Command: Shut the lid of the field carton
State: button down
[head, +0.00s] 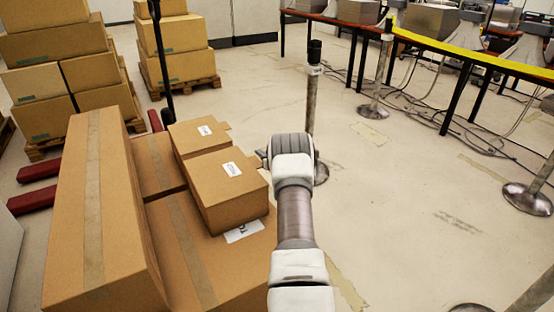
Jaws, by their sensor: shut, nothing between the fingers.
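Two small brown cartons with white labels on top sit on larger boxes left of my arm. The nearer small carton (226,193) has a flat, closed-looking top. The farther one (192,143) also looks flat on top, with a small tab at its right edge. I cannot read which is the field carton. My gripper (264,157) is at the end of my arm, just right of the nearer carton's far corner. It is shut and empty, and its fingers are mostly hidden behind the wrist. I cannot tell whether it touches the carton.
A long taped box (92,210) stands at left, and a wide taped box (190,245) lies under the small cartons. Stacked cartons (60,60) stand behind. A post (314,90) rises just beyond my wrist. Tables with cables stand at upper right; the floor (420,200) right of my arm is mostly clear.

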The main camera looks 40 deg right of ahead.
jog(key=p+v, duration=0.2)
jog(key=v, duration=0.7)
jog(key=shift+s+p, duration=0.25)
jog(key=shift+p, duration=0.05)
jog(key=w+a+r+g+h, duration=0.1)
jog(key=a+r+g, duration=0.1)
jog(key=a+r, duration=0.65)
jog(key=w+a+r+g+h, duration=0.15)
jog(key=a+r, duration=0.25)
jog(key=r, duration=0.9)
jog(key=s+a+r+g+y, duration=0.1)
jog(key=s+a+r, duration=0.3)
jog(key=a, duration=0.3)
jog(key=s+a+r+g+y, duration=0.1)
jog(key=s+a+r, duration=0.25)
jog(key=a, duration=0.25)
jog(key=s+a+n+g+y, duration=0.2)
jog(key=s+a, duration=0.8)
jog(key=s, duration=0.3)
jog(key=s+a+n+g+y, duration=0.1)
jog(key=s+a+g+y, duration=0.1)
jog(key=s+a, duration=1)
notch_tip(320, 180, up, 20)
jog(key=s+d+p, duration=0.1)
jog(key=p, duration=1.9)
jog(key=shift+s+d, duration=0.15)
jog(key=shift+d, duration=0.05)
